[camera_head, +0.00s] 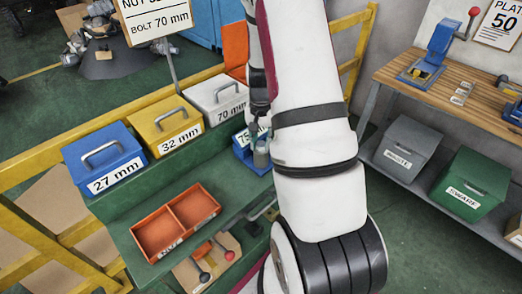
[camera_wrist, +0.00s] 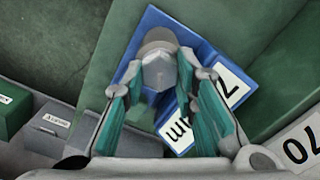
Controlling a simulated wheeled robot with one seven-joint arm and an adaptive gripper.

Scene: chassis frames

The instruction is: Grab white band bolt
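In the wrist view a grey bolt with a hexagonal head (camera_wrist: 158,72) stands in a blue holder (camera_wrist: 205,52) with a white label. A white band on the bolt cannot be made out. My gripper (camera_wrist: 161,88) is open, its teal-padded fingers on either side of the bolt, with small gaps that are hard to judge. In the head view the bolt (camera_head: 261,154) shows at the blue holder (camera_head: 243,157), just below my gripper, which is partly hidden by my arm.
White 70 mm (camera_head: 215,96), yellow 32 mm (camera_head: 163,122) and blue 27 mm (camera_head: 103,158) boxes line the green bench's back. An orange two-part tray (camera_head: 160,237) stands at the front left. Grey (camera_head: 407,148) and green (camera_head: 470,184) boxes sit on the right shelf.

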